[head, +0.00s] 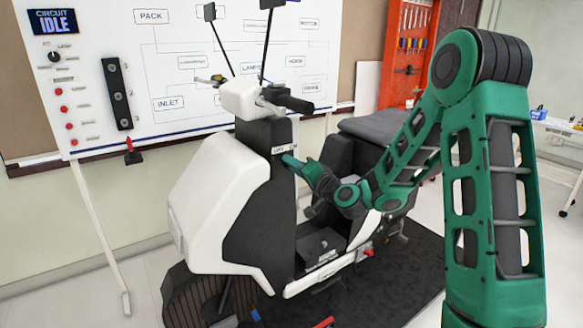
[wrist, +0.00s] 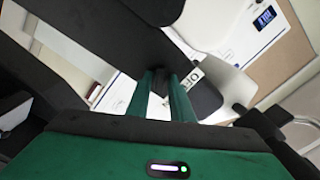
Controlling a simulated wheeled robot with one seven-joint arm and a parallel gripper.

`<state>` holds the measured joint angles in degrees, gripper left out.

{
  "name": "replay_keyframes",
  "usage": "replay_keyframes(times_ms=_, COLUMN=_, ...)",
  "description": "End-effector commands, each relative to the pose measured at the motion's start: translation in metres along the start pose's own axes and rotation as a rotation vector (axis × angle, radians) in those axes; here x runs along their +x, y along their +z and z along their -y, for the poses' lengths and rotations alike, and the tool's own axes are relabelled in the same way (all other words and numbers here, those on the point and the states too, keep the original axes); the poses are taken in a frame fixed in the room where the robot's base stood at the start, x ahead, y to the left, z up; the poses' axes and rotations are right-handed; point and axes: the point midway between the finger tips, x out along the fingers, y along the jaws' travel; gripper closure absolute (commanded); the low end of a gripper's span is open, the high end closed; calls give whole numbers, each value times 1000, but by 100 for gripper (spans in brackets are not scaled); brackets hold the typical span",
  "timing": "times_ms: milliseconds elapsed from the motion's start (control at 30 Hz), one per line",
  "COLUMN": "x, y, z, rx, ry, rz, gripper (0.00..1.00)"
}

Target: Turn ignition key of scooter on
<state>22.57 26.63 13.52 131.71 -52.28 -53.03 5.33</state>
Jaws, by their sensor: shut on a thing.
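The white and black scooter (head: 205,195) stands upright at the middle of the head view. My gripper (head: 289,160) reaches in from the right to the dark steering column, just below the handlebar (head: 288,101). In the wrist view my gripper's green fingers (wrist: 163,85) are close together at the dark column, shut on the ignition key. The key is mostly hidden by the fingers, and its angle cannot be told. A white label (wrist: 191,78) beside the fingertips reads in part like "OF"; the rest is cut off by a finger.
A white circuit board (head: 150,75) stands behind the scooter, with a display (head: 53,22) reading "CIRCUIT IDLE". The scooter's seat (head: 378,130) is behind my forearm. A dark mat (head: 385,290) lies under the scooter. A red tool rack (head: 408,50) stands at the back.

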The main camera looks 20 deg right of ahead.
Motion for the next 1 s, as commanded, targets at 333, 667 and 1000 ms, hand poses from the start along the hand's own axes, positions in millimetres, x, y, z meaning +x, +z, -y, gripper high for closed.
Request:
replay_keyframes(times_ms=333, x=-1, y=-2, z=-4, rx=50, ry=6, rz=-3, gripper=100)
replay_keyframes(times_ms=667, x=-1, y=-2, z=-4, rx=50, ry=7, rz=-3, gripper=75)
replay_keyframes(times_ms=1000, x=-2, y=-1, z=-2, rx=51, ry=4, rz=-1, gripper=70)
